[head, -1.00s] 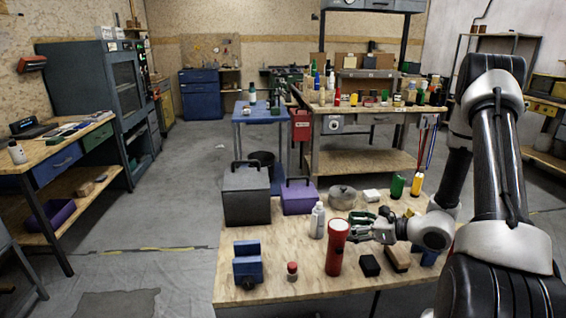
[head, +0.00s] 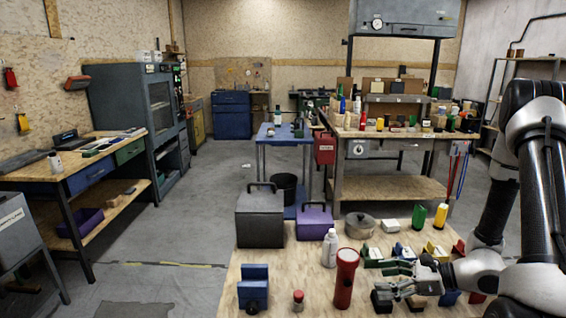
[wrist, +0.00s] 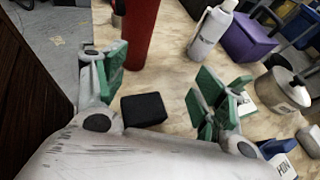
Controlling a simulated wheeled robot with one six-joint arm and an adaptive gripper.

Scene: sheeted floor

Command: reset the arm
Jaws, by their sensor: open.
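My gripper (head: 397,278) is at the right of the wooden table in the head view, low over the tabletop. Its green-padded fingers are spread and nothing is between them; it also shows in the wrist view (wrist: 165,98). A black block (wrist: 143,109) lies on the table in line with the gap between the fingers, and it shows beside the gripper in the head view (head: 381,299). A red flashlight (head: 345,278) stands upright just left of my gripper. A white bottle (head: 330,248) stands behind the flashlight.
The wooden table (head: 320,303) also holds a dark grey box (head: 260,218), a purple box (head: 314,222), a pot (head: 360,225), a blue vise (head: 253,288) and a small red-capped bottle (head: 298,300). Several coloured items crowd behind my gripper. Open floor (head: 190,230) lies left.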

